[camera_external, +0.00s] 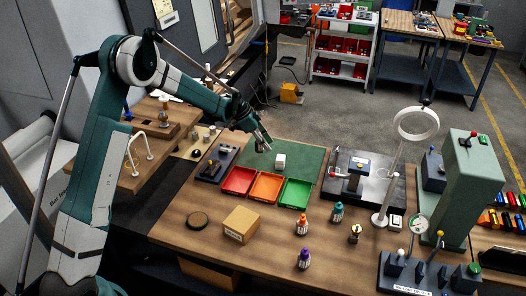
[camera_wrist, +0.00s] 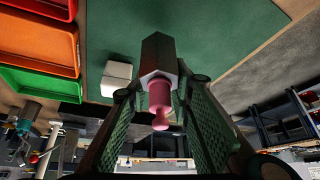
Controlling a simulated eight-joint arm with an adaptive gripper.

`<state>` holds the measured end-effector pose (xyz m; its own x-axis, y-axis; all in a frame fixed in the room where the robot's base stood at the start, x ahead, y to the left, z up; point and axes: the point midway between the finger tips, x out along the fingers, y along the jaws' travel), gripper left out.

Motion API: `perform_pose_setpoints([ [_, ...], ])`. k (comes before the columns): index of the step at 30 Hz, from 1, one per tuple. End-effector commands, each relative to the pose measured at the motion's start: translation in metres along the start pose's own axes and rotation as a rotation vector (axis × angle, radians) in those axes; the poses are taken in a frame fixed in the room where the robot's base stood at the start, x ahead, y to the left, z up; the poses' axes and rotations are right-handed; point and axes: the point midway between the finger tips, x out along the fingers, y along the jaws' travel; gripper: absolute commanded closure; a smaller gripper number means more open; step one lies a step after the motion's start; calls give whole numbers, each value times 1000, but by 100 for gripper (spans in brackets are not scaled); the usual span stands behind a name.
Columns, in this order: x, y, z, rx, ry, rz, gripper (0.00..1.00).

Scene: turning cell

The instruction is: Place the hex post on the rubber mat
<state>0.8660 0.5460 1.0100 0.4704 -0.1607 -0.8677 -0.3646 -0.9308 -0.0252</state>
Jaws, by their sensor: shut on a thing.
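My gripper (camera_external: 264,143) is over the far left part of the green rubber mat (camera_external: 307,163). In the wrist view, my gripper (camera_wrist: 160,92) is shut on the hex post (camera_wrist: 158,54), a dark grey six-sided body with a pink knobbed stem (camera_wrist: 160,97) between the green fingers. The post's far end points toward the green mat (camera_wrist: 225,28). I cannot tell whether it touches the mat. In the external view the post is too small and too dark to make out clearly.
A white block (camera_external: 281,161) sits on the mat close to my gripper; it also shows in the wrist view (camera_wrist: 116,77). Red (camera_external: 238,181), orange (camera_external: 266,187) and green (camera_external: 295,193) trays line the mat's near side. A dark fixture (camera_external: 360,180) stands right. The mat's right part is clear.

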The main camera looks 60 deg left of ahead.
Motion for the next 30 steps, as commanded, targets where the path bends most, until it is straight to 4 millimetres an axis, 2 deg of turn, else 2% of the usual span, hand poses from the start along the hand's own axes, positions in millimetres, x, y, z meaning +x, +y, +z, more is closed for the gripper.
perform_pose_setpoints([
  [14,5,0,3,0,0,0,100],
  [24,30,1,17,0,0,0,100],
  [30,36,1,20,0,0,0,100],
])
